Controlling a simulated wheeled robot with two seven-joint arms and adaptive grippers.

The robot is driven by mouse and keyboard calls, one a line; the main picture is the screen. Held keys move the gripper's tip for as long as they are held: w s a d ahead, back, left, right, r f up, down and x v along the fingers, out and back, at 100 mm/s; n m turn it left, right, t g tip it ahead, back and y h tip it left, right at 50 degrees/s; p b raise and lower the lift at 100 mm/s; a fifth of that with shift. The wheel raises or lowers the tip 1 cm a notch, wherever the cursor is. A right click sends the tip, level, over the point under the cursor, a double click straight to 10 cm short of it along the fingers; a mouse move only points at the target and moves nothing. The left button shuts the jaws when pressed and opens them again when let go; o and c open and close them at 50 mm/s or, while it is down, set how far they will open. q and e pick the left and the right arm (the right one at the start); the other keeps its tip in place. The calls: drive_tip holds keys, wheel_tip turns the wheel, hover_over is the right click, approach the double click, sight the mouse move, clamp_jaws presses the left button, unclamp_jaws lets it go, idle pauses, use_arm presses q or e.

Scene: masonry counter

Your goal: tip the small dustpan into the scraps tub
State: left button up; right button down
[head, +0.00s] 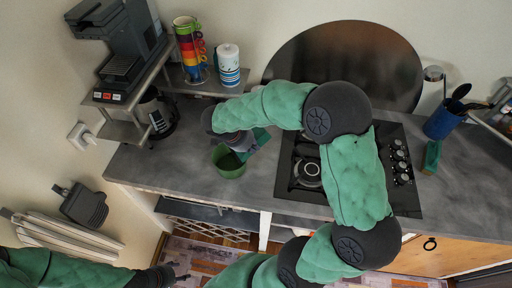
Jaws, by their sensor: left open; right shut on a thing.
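The scraps tub (229,169) is a green round container on the grey counter, left of the hob. My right gripper (243,149) is shut on the small dustpan (262,137), a teal piece that shows beside the fingers. The gripper is over the tub's upper right rim and partly hides the dustpan and the tub's opening. I cannot tell how far the dustpan is tilted or whether anything lies in it. My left gripper (178,275) is open and empty, low in front of the counter, away from the tub.
A black hob (292,190) lies right of the tub, under my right arm. A coffee machine (122,50), stacked coloured mugs (190,50) and a paper-towel roll (229,65) stand at the back left. A blue utensil pot (441,123) and a green-and-tan item (432,156) are at the right.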

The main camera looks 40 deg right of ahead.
use_arm(q)
wheel_tip(320, 180, down, 5)
drive_tip(key=b, duration=0.4)
use_arm(e)
drive_tip(key=a+h, duration=0.2)
drive_tip(key=shift+r+h, duration=0.1)
drive_tip(key=shift+h, duration=0.3)
use_arm(q)
drive_tip(key=shift+r, duration=0.15)
idle(0.9)
